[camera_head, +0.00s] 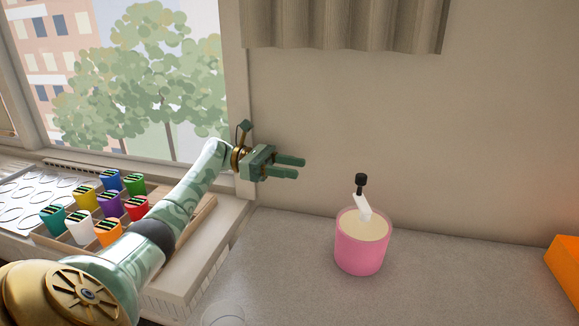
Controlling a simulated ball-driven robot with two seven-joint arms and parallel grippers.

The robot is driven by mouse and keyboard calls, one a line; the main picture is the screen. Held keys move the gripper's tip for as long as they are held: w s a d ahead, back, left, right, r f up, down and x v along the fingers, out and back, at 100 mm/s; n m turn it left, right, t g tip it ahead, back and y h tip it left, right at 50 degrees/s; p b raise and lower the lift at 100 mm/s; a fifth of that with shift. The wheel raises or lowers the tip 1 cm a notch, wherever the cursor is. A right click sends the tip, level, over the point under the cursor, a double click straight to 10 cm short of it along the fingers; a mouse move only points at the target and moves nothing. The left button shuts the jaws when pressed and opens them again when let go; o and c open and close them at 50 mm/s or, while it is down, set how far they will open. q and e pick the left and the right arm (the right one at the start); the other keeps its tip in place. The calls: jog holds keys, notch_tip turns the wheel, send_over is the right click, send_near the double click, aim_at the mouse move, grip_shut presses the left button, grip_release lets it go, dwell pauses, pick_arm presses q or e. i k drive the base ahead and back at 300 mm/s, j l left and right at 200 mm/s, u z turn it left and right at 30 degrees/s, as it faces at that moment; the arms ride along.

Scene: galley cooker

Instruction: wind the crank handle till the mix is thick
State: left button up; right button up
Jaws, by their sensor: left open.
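A pink pot (361,251) stands upright on the grey counter, right of the picture's middle. Pale cream mix (352,224) fills it close to the rim; how thick it is I cannot tell. A white crank arm (362,205) rises from the mix, tilted, with a black knob handle (361,180) at its top. My left gripper (299,167) is open and empty, to the left of the handle and apart from it, its two green fingers pointing right. My right gripper does not show.
A tray (75,249) with several coloured cups stands on the sill at the left, partly behind my left arm. An orange box (566,267) is at the right edge. A faint round outline (223,314) marks the counter's front. The counter around the pot is clear.

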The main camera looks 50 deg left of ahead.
aim_at(365, 212)
jog(key=k, duration=1.45)
